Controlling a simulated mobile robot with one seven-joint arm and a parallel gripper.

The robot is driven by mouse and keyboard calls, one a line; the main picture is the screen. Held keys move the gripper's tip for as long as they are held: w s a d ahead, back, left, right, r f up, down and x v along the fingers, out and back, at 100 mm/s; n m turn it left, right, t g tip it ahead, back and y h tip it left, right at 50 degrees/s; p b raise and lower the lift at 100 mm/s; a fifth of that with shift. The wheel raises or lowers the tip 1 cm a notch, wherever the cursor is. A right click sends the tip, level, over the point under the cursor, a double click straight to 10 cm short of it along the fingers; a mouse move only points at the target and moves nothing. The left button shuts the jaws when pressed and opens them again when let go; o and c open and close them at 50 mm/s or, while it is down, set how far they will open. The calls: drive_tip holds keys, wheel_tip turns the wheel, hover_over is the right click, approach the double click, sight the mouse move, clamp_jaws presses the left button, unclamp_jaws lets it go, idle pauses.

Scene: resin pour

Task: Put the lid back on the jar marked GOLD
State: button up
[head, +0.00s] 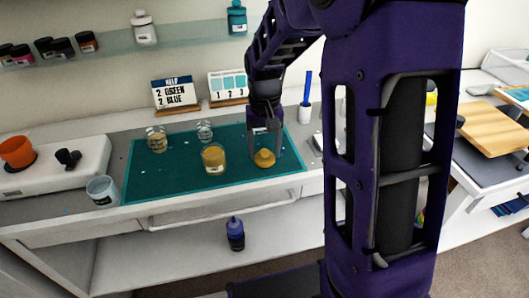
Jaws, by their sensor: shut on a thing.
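A clear jar with gold contents (213,159) and a small pale label stands upright on the green mat (178,184); the label is too small to read. No lid shows on it. A round gold lid with a raised middle (264,159) is at the mat's right part, right of the jar. My gripper (265,150) points down over the lid and is shut on it. I cannot tell whether the lid touches the mat. Lid and jar are apart.
Two glass vessels, one yellowish (157,139) and one clear (204,131), stand on the mat's back edge. A pale cup (102,191) stands left of the mat. Two sign cards and a blue pen in a white holder (305,110) are behind. The mat's front left is clear.

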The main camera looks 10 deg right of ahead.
wheel_tip(320, 180, up, 10)
drive_tip(key=a+p, duration=0.1)
drive_tip(key=p, duration=0.1)
drive_tip(key=w+a+r+n+p, duration=0.1)
drive_tip(key=a+r+n+p, duration=0.3)
drive_tip(key=a, duration=0.7)
drive_tip(key=shift+m, duration=0.3)
drive_tip(key=shift+a+f+b, duration=0.2)
drive_tip(key=shift+f+b, duration=0.4)
drive_tip(key=shift+f, duration=1.25)
drive_tip(key=shift+a+f+b, duration=0.15)
drive_tip(key=shift+f+b, duration=0.45)
drive_tip(key=shift+f, duration=1.2)
drive_tip(key=shift+f+p, duration=0.15)
drive_tip(key=shift+p, duration=0.15)
drive_tip(key=o, duration=1.4)
drive_tip(key=shift+c, duration=0.2)
